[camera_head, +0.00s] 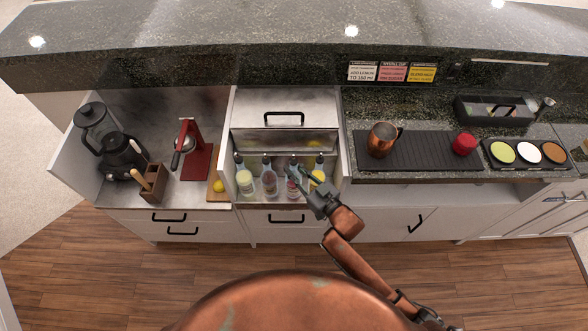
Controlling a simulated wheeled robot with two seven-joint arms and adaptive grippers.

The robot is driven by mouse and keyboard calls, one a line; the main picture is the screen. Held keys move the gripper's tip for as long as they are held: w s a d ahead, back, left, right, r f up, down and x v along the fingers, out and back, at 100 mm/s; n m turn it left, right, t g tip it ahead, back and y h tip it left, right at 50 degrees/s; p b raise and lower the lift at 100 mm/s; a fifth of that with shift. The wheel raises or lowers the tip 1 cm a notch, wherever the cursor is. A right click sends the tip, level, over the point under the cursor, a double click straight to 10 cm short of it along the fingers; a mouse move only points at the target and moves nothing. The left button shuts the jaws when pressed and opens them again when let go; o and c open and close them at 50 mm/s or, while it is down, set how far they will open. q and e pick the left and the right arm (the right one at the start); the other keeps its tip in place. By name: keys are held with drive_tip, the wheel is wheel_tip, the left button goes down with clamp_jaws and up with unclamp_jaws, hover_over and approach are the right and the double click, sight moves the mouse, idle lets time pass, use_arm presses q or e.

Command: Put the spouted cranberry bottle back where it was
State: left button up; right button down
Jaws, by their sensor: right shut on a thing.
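Several spouted bottles stand in a row in the open steel well of the counter. One with pale yellow content (244,181) is at the left, then one with pinkish content (269,182). The third, with dark red content, looks like the cranberry bottle (292,186). My right gripper (303,180) reaches in from the lower right and is shut on the cranberry bottle, which looks upright in the row. The gripper partly covers it, and I cannot tell whether its base touches the well floor. My left gripper is out of view.
A steel lidded bin (284,140) stands right behind the bottles. White panels flank the well. A red juicer (195,155) and lemon board (217,188) are at the left. A copper mug (382,139) and red cup (464,144) stand on a black mat at the right.

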drive_tip(key=shift+f, duration=0.1)
drive_tip(key=c, duration=1.8)
unclamp_jaws()
drive_tip(key=p+v, duration=0.2)
drive_tip(key=v, duration=1)
